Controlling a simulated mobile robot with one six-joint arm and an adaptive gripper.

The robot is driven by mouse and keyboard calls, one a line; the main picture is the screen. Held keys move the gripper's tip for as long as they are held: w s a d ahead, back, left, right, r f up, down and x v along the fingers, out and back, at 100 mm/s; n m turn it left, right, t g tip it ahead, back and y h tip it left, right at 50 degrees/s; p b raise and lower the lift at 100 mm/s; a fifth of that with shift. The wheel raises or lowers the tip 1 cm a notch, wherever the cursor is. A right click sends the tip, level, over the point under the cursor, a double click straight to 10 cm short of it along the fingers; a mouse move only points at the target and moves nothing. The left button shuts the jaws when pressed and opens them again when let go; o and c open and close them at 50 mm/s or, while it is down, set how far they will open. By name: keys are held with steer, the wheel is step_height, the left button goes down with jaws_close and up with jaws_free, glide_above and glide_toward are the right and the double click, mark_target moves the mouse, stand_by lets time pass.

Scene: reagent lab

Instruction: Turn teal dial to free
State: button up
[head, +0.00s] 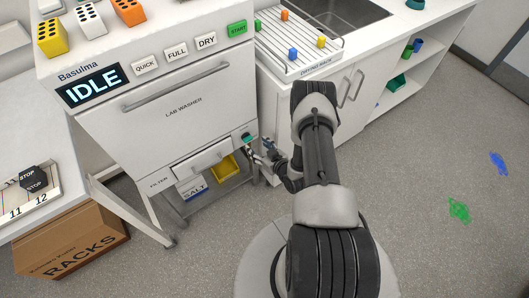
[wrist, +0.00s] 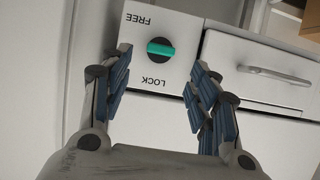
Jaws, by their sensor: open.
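The teal dial (wrist: 161,49) sits on a dark round base on a white panel of the lab washer. In the wrist view its teal bar lies roughly level, across the line between the upside-down word FREE (wrist: 138,19) above and LOCK (wrist: 155,83) below. In the head view the dial (head: 246,137) is small, at the washer's lower right. My gripper (wrist: 155,82) is open, with one finger on each side of the dial panel and nothing between them. My gripper (head: 258,153) also shows in the head view, close to the dial; I cannot tell the exact gap.
A filter drawer (head: 202,161) with a bar handle is beside the dial; its handle (wrist: 275,74) shows in the wrist view. A yellow bin (head: 226,168) and a SALT box (head: 194,187) are below. A cabinet (head: 330,100) with a drying rack stands to the right.

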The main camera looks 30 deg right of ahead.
steer(key=v, duration=0.5)
steer(key=shift+s+r, duration=0.1)
steer(key=shift+s, duration=0.1)
steer(key=w+d+r+n+g+h, duration=0.15)
steer(key=w+r, duration=0.25)
steer(key=r, duration=0.4)
steer(key=w+d+r+g+y, duration=0.1)
steer(key=w+r+g, duration=0.1)
steer(key=w+r, duration=0.4)
steer(key=s+a+r+g+h, duration=0.1)
steer(key=s+a+r, duration=0.1)
steer(key=r, duration=0.7)
steer(key=s+a+r+g+h, duration=0.1)
steer(key=s+a+r, duration=0.2)
steer(key=r, duration=0.7)
steer(key=s+a+r+m+g, duration=0.2)
steer(key=s+a+r, duration=0.5)
steer(key=s+r, duration=0.35)
steer(key=s+a+r+y, duration=0.1)
steer(key=s+a, duration=0.2)
steer(key=s, duration=0.5)
steer(key=s+a+r+g+y, duration=0.1)
steer(key=s+a, duration=0.3)
steer(key=s, duration=0.5)
steer(key=shift+a+r, duration=0.15)
steer(key=shift+a, duration=0.1)
